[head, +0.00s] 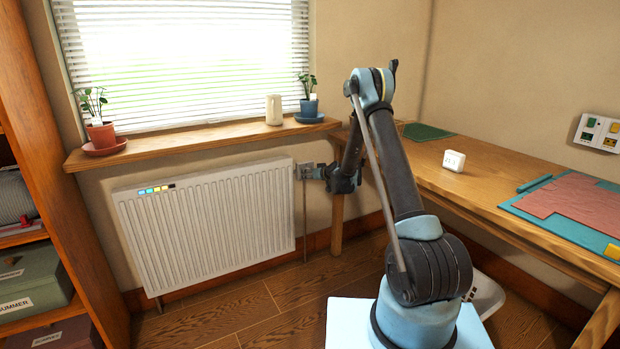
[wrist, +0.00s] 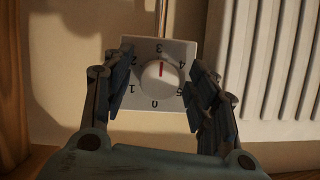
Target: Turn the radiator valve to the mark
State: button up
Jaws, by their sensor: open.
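The radiator valve is a round white knob (wrist: 150,78) with a red pointer line, on a square white plate (wrist: 140,105) numbered 0 to 5. The numbers appear upside down in the wrist view. The red line points up in the picture, close to the 3. My gripper (wrist: 163,75) is open, with one finger on each side of the knob and visible gaps to it. In the head view my gripper (head: 328,174) is at the valve plate (head: 304,170), and the knob is hard to make out. The white radiator (head: 215,225) has a coloured strip (head: 157,188) at its top left.
A wooden sill (head: 200,140) above holds two potted plants and a cream cup (head: 273,109). A wooden desk (head: 450,185) stands at the right, with a small white box (head: 454,160) on it. Shelves (head: 60,200) stand at the left. Floor before the radiator is clear.

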jog(key=v, duration=1.2)
jog(key=s+d+r+m+g+h, duration=0.1)
jog(key=s+d+r, duration=0.35)
jog(key=s, duration=0.35)
jog(key=s+d+r+g+h, duration=0.1)
jog(key=s+d+r+g, duration=0.15)
jog(key=s+r, duration=0.5)
jog(key=s+d+r+m+g+h, duration=0.1)
jog(key=s+d+r, duration=0.3)
jog(key=s, duration=0.6)
jog(key=s+d+f+m+g+h, duration=0.1)
jog(key=s+d, duration=0.3)
jog(key=s, duration=0.7)
jog(key=s+d+f+m+g+h, duration=0.1)
jog(key=s+d+f, duration=0.3)
jog(key=s, duration=0.7)
jog(key=s+d+f+m+g+h, duration=0.1)
jog(key=s+d+f+g+h, duration=0.1)
jog(key=s+d, duration=0.4)
jog(key=s+h, duration=0.1)
jog(key=s, duration=0.4)
jog(key=shift+s+f+m, duration=0.2)
jog(key=shift+m, duration=0.1)
